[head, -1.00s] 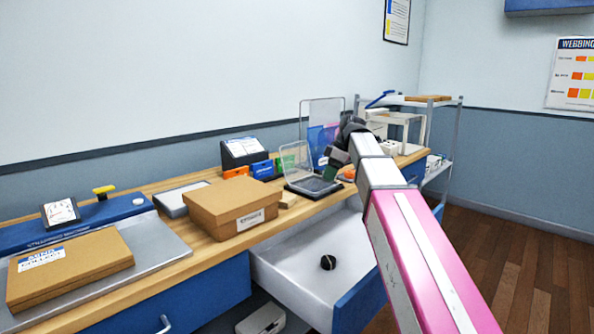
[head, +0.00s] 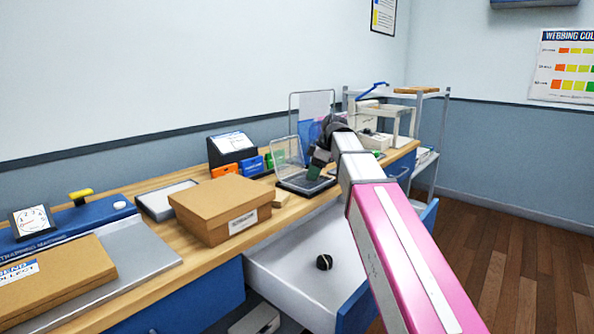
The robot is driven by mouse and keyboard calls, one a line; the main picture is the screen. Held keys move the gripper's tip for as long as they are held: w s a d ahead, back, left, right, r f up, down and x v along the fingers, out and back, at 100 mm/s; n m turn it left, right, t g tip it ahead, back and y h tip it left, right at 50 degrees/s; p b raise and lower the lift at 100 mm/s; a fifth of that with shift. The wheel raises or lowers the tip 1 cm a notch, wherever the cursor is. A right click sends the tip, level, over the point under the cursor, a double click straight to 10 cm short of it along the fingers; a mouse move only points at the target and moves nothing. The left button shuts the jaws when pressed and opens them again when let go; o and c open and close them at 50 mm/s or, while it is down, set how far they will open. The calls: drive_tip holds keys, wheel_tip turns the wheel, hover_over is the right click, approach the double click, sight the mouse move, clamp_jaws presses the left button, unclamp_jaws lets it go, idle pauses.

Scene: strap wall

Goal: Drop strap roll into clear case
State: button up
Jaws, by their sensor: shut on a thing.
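The clear case (head: 287,152) stands open on the wooden counter, its clear lid upright at the back and its dark base in front. My gripper (head: 318,160) is above the right part of the case base. It is shut on a small dark green item, the strap roll (head: 315,170), which hangs low over or just at the base; I cannot tell whether it touches. My arm hides part of the counter behind the gripper.
A cardboard box (head: 205,212) sits left of the case. An open drawer (head: 290,270) below holds a black roll (head: 324,262). Orange, blue and green packs stand before a dark display stand (head: 232,147). A metal shelf (head: 432,130) is at the right.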

drive_tip(key=shift+f, duration=0.2)
drive_tip(key=o, duration=1)
drive_tip(key=v, duration=1)
drive_tip(key=shift+r, duration=0.4)
drive_tip(key=shift+s, duration=0.15)
